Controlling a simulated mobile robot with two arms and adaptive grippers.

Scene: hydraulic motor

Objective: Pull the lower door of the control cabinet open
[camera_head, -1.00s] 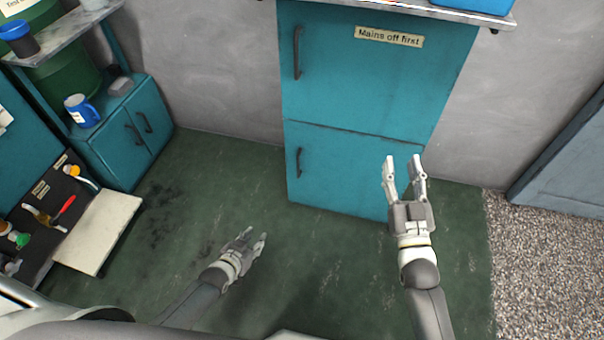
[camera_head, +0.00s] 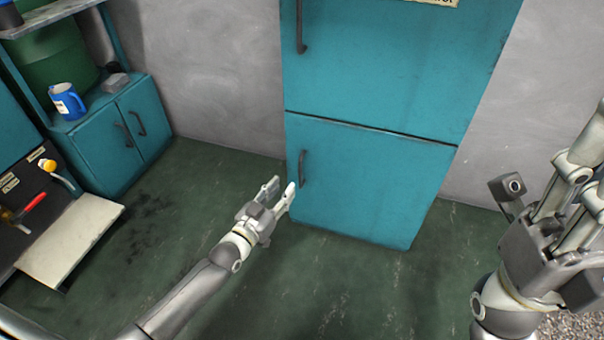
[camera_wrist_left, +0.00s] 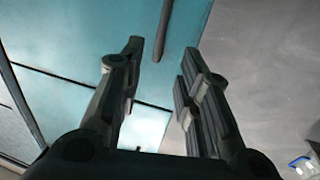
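The control cabinet's lower door (camera_head: 370,185) is teal and looks shut, level with the upper door. Its dark vertical handle (camera_head: 302,168) is near its left edge. My left gripper (camera_head: 281,187) is open and empty, just left of and below that handle in the head view. In the left wrist view, a dark handle bar (camera_wrist_left: 163,30) shows between the two open fingers, seemingly beyond them, with no contact visible. My right gripper (camera_head: 585,178) is large at the right edge, partly cut off; its fingers look apart and empty.
The upper door (camera_head: 390,65) with its own handle (camera_head: 299,27) is above. Green floor (camera_head: 190,215) is clear before the cabinet.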

